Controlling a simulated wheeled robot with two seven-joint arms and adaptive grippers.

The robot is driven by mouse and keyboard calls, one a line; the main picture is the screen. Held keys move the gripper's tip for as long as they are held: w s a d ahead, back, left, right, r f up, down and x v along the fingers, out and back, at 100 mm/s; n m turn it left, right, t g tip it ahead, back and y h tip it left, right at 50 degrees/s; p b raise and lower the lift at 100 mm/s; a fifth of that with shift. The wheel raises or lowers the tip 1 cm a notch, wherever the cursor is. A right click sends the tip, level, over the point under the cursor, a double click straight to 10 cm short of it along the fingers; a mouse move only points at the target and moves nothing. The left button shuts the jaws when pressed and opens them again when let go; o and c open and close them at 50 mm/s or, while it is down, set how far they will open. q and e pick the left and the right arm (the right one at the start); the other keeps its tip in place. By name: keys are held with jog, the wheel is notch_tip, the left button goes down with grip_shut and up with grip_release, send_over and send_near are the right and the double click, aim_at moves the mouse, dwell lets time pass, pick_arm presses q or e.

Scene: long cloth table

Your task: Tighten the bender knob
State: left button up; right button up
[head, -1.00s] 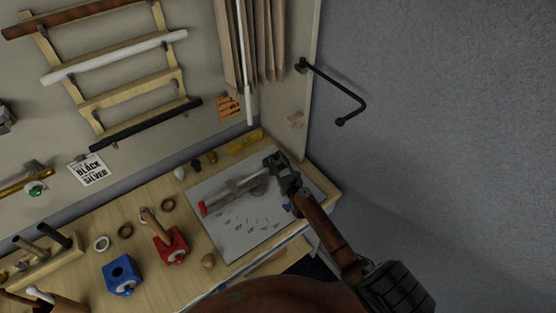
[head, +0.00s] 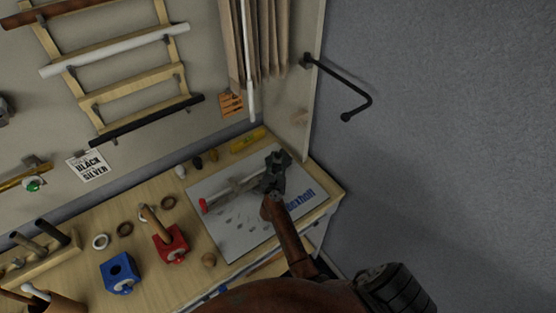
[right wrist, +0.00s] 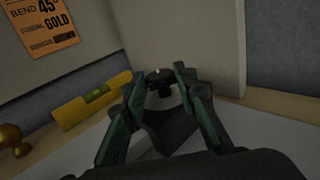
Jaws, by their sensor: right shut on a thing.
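The bender lies on a pale grey plate (head: 236,251) at the right end of the table. Its grey bar (head: 226,194) ends in a red tip (head: 203,206) at the left, and its right end is hidden behind my right gripper (head: 279,158). In the right wrist view a dark knob (right wrist: 160,78) sits between the fingertips of my right gripper (right wrist: 157,77). The gripper is shut on it; the exact contact is too dark to see. My left gripper is not in view.
A yellow level (head: 248,140) lies behind the plate. A red block (head: 172,245) with a wooden handle and a blue block (head: 120,272) stand to the left, with several rings. A side panel and grey wall close off the right. A black bracket (head: 345,85) sticks out above.

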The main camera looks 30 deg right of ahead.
jog(key=o, duration=1.1)
jog(key=shift+o, duration=0.2)
notch_tip(320, 180, up, 10)
